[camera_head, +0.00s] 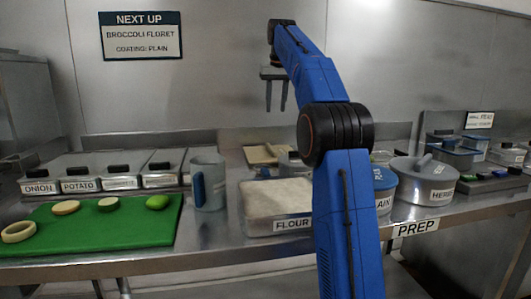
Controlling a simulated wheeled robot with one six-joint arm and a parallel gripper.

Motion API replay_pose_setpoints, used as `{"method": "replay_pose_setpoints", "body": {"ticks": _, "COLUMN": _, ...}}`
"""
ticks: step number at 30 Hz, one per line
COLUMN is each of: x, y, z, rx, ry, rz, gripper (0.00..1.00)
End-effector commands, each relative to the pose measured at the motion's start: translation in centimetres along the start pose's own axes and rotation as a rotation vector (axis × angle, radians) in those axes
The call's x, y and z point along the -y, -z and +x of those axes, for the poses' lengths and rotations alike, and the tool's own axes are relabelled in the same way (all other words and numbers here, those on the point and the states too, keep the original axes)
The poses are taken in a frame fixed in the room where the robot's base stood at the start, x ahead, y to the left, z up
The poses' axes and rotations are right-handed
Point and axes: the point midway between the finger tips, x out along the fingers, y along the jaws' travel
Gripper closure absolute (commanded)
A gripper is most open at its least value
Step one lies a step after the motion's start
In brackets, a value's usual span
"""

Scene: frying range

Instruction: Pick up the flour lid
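The flour tray (250,222), a metal tray labelled FLOUR, stands on the steel counter in the middle, partly hidden behind my arm. No lid can be clearly picked out as the flour lid. My gripper (276,107) hangs above and behind the tray, pointing down. Its two fingers are apart with nothing between them.
A grey jug (212,182) with a blue handle stands left of the tray. A green board (95,238) holds several slices. Dark-handled bins (80,186) line the back left. A round herb tub (412,188) stands right. A tan board (265,154) lies behind.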

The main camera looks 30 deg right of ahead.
Motion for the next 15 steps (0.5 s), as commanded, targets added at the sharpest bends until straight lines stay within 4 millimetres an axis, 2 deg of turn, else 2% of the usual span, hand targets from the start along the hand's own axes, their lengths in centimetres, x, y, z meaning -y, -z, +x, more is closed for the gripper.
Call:
{"method": "replay_pose_setpoints", "body": {"ticks": 5, "x": 0.0, "y": -0.1, "z": 2.1, "rx": 0.003, "ry": 0.0, "rz": 0.0, "gripper": 0.66}}
{"method": "replay_pose_setpoints", "body": {"ticks": 15, "x": 0.1, "y": -0.1, "z": 8.2, "rx": 0.004, "ry": 0.0, "rz": 0.0, "gripper": 0.66}}
